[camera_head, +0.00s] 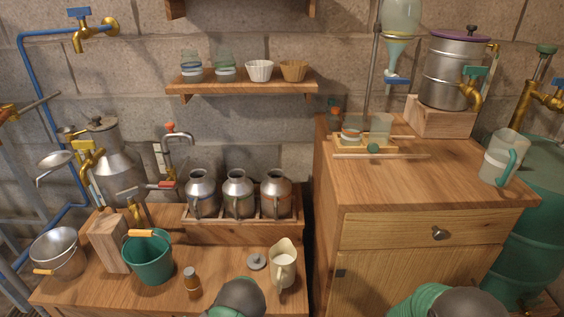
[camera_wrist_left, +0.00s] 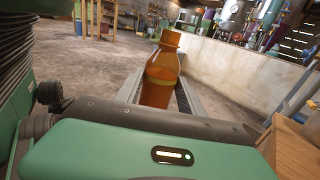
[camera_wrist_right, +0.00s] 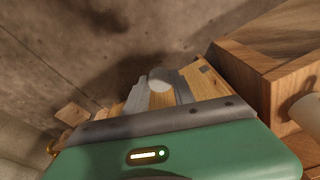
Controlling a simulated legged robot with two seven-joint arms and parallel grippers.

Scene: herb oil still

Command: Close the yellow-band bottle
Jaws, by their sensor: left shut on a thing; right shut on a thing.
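An amber bottle (camera_wrist_left: 161,80) with a thin yellow band shows in the left wrist view. My left gripper (camera_wrist_left: 160,88) is shut on it, one finger on each side. Its mouth appears open, with no cap on it. In the right wrist view my right gripper (camera_wrist_right: 160,88) is shut on a small pale round thing (camera_wrist_right: 160,80), which looks like a cap. The head view shows only rounded green and grey parts of my arms at the bottom edge; the held bottle and cap are out of sight there.
Another small brown bottle (camera_head: 192,282) stands on the low bench by a green bucket (camera_head: 147,257). A grey lid (camera_head: 257,261) and cream jug (camera_head: 283,263) are near the bench's right end. A wooden cabinet (camera_head: 390,240) rises to the right.

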